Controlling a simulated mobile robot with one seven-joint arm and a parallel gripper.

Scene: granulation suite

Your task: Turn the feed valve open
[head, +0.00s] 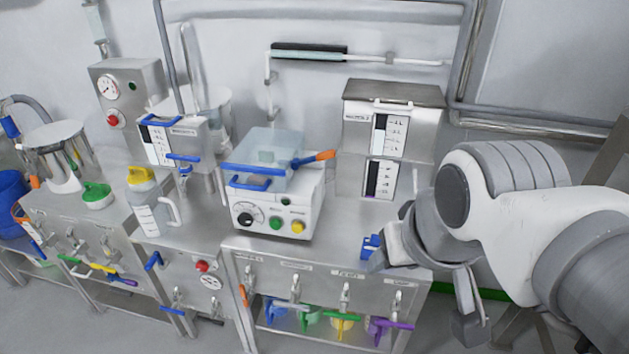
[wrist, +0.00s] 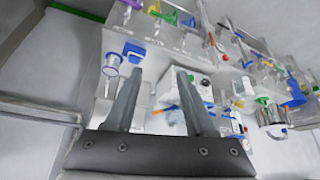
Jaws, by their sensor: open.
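Several valves show, and I cannot tell from the labels which is the feed valve. In the head view a row of taps on the right bench front has blue (head: 280,309), green (head: 308,317), yellow (head: 343,323) and purple (head: 388,326) handles. A blue lever (head: 183,158) sits below the left hopper box, and a blue handle (head: 152,261) is on the middle bench front. My gripper (wrist: 157,75) is open and empty in the wrist view, above the bench. In the head view my arm hangs over the right bench end, and the fingers are hard to make out.
A white machine (head: 271,211) with a clear lid and orange handle (head: 318,158) stands on the bench. A steel hopper (head: 391,115) stands behind. A small blue object (head: 371,247) lies near my wrist. A yellow-topped jug (head: 146,210) stands farther left. Wall pipes run behind.

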